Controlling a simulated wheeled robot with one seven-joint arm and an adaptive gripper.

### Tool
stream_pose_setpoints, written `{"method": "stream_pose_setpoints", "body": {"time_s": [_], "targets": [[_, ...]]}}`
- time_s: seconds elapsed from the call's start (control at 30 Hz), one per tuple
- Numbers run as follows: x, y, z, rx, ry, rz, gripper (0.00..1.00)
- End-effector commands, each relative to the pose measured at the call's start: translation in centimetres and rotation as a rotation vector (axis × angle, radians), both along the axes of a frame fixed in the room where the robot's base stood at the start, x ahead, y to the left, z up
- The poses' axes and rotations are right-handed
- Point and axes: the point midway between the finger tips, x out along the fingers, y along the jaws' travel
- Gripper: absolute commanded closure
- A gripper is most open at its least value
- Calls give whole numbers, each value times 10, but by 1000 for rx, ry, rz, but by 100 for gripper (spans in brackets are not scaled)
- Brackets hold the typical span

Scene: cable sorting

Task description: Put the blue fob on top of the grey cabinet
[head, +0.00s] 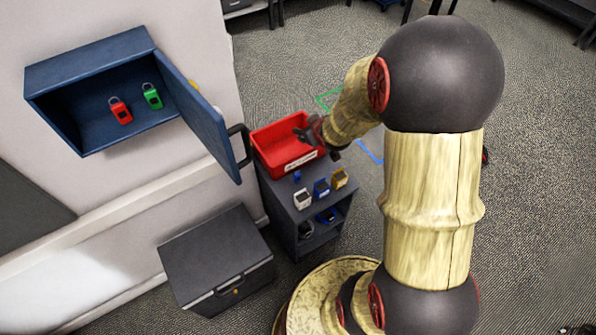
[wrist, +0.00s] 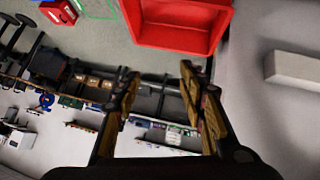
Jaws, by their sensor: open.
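The grey cabinet (head: 215,255) is a low dark box on the floor at the lower left, with a bare top and a handle on its front. A small blue piece, perhaps the blue fob (head: 297,175), lies on the dark shelf unit's top close to the red bin; it is too small to be sure. My gripper (head: 318,133) is at the right rim of the red bin (head: 262,137), partly hidden by my arm. In the wrist view my gripper (wrist: 158,72) has its fingers apart with nothing between them, and the red bin (wrist: 180,35) is beyond them.
White (head: 302,199), blue (head: 321,188) and yellow (head: 339,179) blocks stand on the shelf unit (head: 283,207). A blue wall cabinet (head: 90,58) hangs with its door (head: 213,125) open towards the bin; red (head: 121,112) and green (head: 152,97) padlocks are inside.

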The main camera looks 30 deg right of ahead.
Motion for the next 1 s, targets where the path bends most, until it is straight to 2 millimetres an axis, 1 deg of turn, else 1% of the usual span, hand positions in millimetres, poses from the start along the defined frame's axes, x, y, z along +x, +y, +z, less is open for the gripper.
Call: {"method": "stream_pose_setpoints", "body": {"time_s": [0.03,0.07,0.1,0.17,0.2,0.27,0.3,0.37,0.4,0.47,0.5,0.6,0.7,0.8,1.0], "targets": [[-4,13,34,-6,7,-11,59],[-10,20,50,-3,20,-21,59],[-20,30,70,3,38,-36,59],[-37,47,98,18,62,-54,59],[-51,60,116,31,78,-66,59],[-76,79,140,56,104,-78,59],[-93,93,155,75,122,-84,59],[-123,113,173,107,148,-87,59],[-142,126,183,130,168,-87,59],[-171,144,195,162,193,-82,59],[-189,154,201,182,211,-77,59],[-225,173,209,220,250,-62,59],[-248,184,213,244,277,-52,59],[-258,188,213,253,289,-48,59],[-258,188,213,253,291,-48,59]]}}
